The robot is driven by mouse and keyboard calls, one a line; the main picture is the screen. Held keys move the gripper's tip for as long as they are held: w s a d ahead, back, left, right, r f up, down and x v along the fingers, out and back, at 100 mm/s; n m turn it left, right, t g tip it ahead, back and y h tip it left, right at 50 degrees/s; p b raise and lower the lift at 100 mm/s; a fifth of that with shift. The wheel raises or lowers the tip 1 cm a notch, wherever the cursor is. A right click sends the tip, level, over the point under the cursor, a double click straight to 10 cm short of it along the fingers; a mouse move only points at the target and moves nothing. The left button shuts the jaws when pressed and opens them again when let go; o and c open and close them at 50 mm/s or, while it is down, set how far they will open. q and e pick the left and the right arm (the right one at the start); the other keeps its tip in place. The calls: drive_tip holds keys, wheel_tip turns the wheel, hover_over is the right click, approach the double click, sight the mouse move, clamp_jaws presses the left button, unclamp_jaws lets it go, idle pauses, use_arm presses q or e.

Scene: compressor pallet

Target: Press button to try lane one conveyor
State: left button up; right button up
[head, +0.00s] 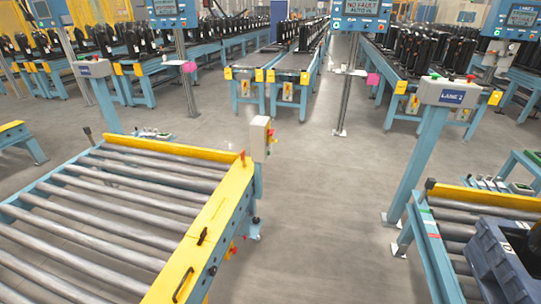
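A grey button box (433,92) stands on a blue post at the right, with small red and green buttons on its top and a blue LANE label whose number I cannot read surely. A similar grey button box (95,69) stands on a blue post at the left; its label is too small to read. The roller conveyor (215,222) with yellow edges fills the lower left. Another roller conveyor (432,250) is at the lower right. Neither of my grippers shows in the head view.
A dark blue pallet or crate (497,262) sits on the right conveyor. A small grey box (259,139) rises at the left conveyor's corner. Screens on posts (362,9) stand farther back. Clear grey floor (325,200) lies between the conveyors.

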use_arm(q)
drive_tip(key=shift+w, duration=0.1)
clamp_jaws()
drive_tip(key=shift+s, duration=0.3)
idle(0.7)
